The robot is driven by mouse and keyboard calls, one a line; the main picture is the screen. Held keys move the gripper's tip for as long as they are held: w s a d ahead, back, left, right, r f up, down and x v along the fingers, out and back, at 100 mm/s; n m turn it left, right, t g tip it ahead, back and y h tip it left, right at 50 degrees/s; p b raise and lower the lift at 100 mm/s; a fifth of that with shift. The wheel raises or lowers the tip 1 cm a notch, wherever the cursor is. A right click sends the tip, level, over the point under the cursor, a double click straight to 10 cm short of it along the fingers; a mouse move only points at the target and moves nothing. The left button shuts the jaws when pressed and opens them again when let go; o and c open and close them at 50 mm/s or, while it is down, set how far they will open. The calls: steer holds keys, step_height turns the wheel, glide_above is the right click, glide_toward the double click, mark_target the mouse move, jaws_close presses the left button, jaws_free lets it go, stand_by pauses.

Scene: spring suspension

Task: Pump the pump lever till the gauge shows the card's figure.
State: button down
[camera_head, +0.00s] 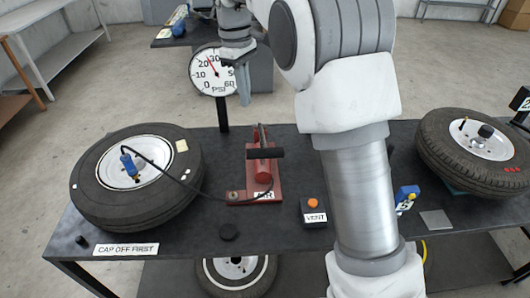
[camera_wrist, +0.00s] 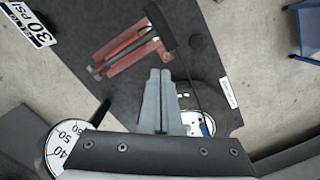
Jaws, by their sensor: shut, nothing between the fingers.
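The pump (camera_head: 265,172) is red with a black crossbar handle on its lever (camera_head: 266,153), standing mid-bench. In the wrist view the lever's black handle (camera_wrist: 160,24) lies beyond my fingertips. The round white gauge (camera_head: 204,80) stands behind the bench; its red needle points between 20 and 30, and my gripper covers part of its right side.
The hose's blue chuck (camera_head: 128,164) is on the valve of the left tyre (camera_head: 92,203). A VENT box with an orange button (camera_head: 313,203) sits right of the pump. A black cap (camera_head: 228,231) lies near the front. Another tyre (camera_head: 440,150) is at right, beyond my arm.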

steer(key=shift+r, duration=0.55)
steer(key=shift+s+d+r+m+t+y+b, duration=0.15)
steer(key=shift+s+d+m+t+b, duration=0.45)
steer(key=shift+m+b, duration=0.85)
steer(key=shift+s+d+f+m+t+y+b, duration=0.15)
steer(key=shift+d+m+t+b, duration=0.25)
steer(key=shift+d+m+b, duration=1.15)
steer(key=shift+s+d+r+m+t+y+b, duration=0.2)
steer(key=shift+s+m+t+b, duration=0.25)
steer(key=shift+m, duration=1.85)
steer(key=shift+w, duration=0.1)
